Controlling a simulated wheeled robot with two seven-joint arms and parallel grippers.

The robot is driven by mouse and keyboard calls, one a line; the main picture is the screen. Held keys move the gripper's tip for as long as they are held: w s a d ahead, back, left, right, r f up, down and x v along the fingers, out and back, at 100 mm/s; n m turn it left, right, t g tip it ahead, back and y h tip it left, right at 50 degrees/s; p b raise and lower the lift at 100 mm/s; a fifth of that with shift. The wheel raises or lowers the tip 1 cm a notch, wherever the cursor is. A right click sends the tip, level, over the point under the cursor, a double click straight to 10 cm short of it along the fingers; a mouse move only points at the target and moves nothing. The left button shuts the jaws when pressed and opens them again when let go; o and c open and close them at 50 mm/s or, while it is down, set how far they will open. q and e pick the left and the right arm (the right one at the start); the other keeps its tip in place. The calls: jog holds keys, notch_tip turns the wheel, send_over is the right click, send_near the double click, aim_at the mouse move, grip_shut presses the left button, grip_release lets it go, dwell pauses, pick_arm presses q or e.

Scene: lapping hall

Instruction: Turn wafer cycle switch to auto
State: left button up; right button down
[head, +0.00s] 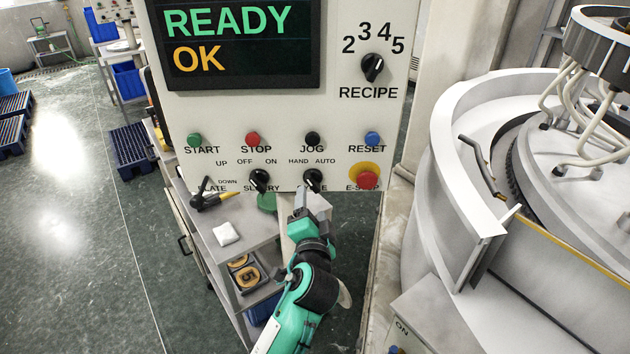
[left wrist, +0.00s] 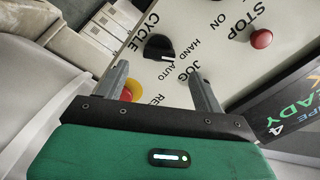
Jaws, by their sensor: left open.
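The cycle switch is a black rotary knob (head: 313,177) low on the white panel, under the HAND and AUTO labels. My left gripper (head: 312,197) is just below it in the head view and partly covers the CYCLE label. In the left wrist view the knob (left wrist: 158,47) sits beyond the gap between the open fingers (left wrist: 158,74), with no finger seen touching it. A white mark shows on the knob's side facing the labels. I cannot tell surely which label it points at. My right gripper is out of view.
The red E-STOP button (head: 367,180) is close right of the cycle switch. The slurry switch (head: 259,180) is to its left. Several push buttons, including red STOP (head: 253,139), are above. A grey shelf cart (head: 256,222) stands below left; the lapping machine (head: 450,170) is right.

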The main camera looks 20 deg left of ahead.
aim_at(312, 187)
pick_arm(q)
jog(key=p+x, duration=0.2)
jog(key=x, duration=0.5)
jog(key=shift+w+r, duration=0.1)
jog(key=shift+w, duration=0.1)
jog(key=shift+w+a, duration=0.15)
jog(key=shift+w, duration=0.3)
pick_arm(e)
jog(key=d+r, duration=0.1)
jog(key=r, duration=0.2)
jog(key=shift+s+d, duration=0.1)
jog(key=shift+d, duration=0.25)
pick_arm(q)
jog(key=c, duration=1)
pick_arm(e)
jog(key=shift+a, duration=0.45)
